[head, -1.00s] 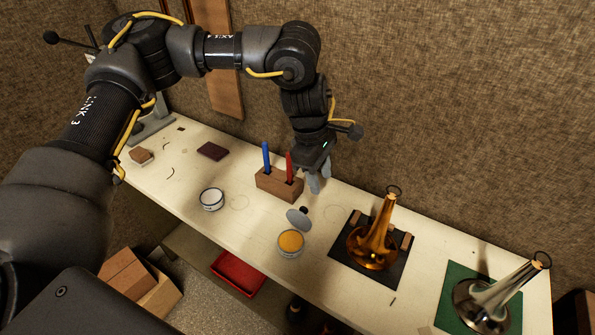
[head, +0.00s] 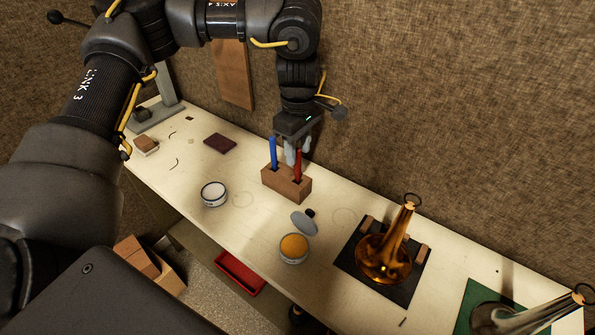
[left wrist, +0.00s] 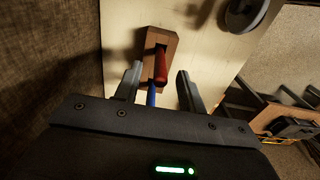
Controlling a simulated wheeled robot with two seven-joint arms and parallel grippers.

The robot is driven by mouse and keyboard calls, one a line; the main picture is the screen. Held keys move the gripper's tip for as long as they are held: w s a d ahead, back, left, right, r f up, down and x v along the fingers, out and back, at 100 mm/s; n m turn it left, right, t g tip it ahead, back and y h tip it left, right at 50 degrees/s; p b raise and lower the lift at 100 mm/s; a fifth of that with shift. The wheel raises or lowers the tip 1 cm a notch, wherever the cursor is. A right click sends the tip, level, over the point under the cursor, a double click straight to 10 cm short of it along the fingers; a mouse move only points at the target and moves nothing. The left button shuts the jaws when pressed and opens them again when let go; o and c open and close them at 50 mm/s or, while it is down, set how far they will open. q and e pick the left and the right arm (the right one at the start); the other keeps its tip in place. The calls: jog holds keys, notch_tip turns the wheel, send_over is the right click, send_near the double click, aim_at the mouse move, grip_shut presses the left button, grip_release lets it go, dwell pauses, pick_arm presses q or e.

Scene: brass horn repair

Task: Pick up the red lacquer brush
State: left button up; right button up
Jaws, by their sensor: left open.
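The red lacquer brush (head: 297,164) stands upright in a wooden block (head: 285,186) on the bench, beside a blue brush (head: 273,152) in the same block. My left gripper (head: 297,152) is open, pointing down just above and behind the block, its fingers close to the red brush. In the left wrist view the red brush (left wrist: 161,66) shows between and beyond the open fingers (left wrist: 158,82), and the blue brush (left wrist: 151,96) shows nearer the gripper body. I cannot tell whether a finger touches either brush. My right gripper is not in view.
In front are a white tin (head: 214,194), an open tin of amber paste (head: 293,249) and its grey lid (head: 304,222). A brass horn bell (head: 385,255) stands on a black mat to the right. A silver bell (head: 500,318) is at lower right. The wall is close behind the block.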

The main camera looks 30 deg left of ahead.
aim_at(298, 164)
pick_arm(q)
jog(key=shift+s+f, duration=0.1)
jog(key=shift+f, duration=0.1)
notch_tip(298, 164, down, 4)
jog(key=shift+a+r+p, duration=0.1)
jog(key=shift+r+p, duration=0.05)
jog(key=shift+p, duration=0.7)
jog(key=shift+f, duration=0.5)
grip_shut()
